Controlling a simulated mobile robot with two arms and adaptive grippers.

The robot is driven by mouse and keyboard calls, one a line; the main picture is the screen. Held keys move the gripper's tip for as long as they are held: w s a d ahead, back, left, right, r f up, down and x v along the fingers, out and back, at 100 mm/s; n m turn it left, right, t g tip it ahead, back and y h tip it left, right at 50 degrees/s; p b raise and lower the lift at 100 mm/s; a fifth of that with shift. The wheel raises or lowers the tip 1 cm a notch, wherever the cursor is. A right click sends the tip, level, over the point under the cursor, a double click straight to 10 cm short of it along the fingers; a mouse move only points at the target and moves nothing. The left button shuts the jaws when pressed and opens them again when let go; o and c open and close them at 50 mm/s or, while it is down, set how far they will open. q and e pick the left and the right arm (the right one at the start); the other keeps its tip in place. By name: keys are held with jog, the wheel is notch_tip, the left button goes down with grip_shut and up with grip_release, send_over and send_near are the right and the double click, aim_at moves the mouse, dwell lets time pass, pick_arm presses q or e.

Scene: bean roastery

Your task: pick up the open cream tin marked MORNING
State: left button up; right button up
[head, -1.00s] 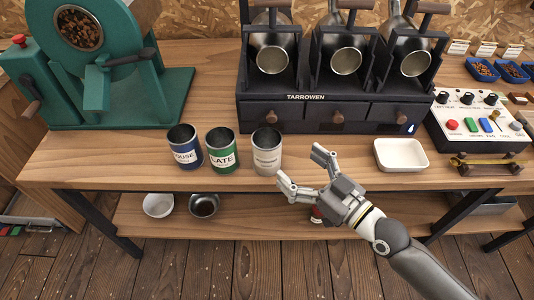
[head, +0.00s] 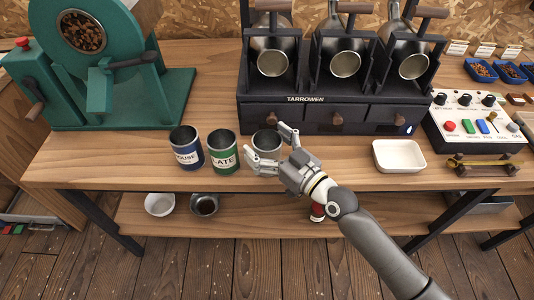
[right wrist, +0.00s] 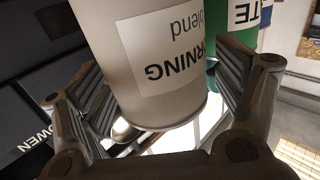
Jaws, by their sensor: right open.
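The open cream tin (head: 266,141) stands on the wooden bench at the right end of a row of three tins. In the right wrist view the cream tin (right wrist: 150,60) fills the middle, its white label upside down and reading "RNING" and "blend". My right gripper (head: 269,147) is open, with one finger on each side of the tin. In the right wrist view gaps show between the tin and the finger pads. In the head view the hand hides the tin's lower part. My left gripper is not in view.
The green tin (head: 223,152) marked LATE stands close to the left of the cream tin, near my finger. A blue tin (head: 187,148) stands beyond it. The dark TARROWEN machine (head: 330,118) is behind. A white tray (head: 399,157) stands to the right.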

jog(key=shift+c, duration=0.2)
jog(key=c, duration=1.1)
jog(key=shift+r, duration=0.15)
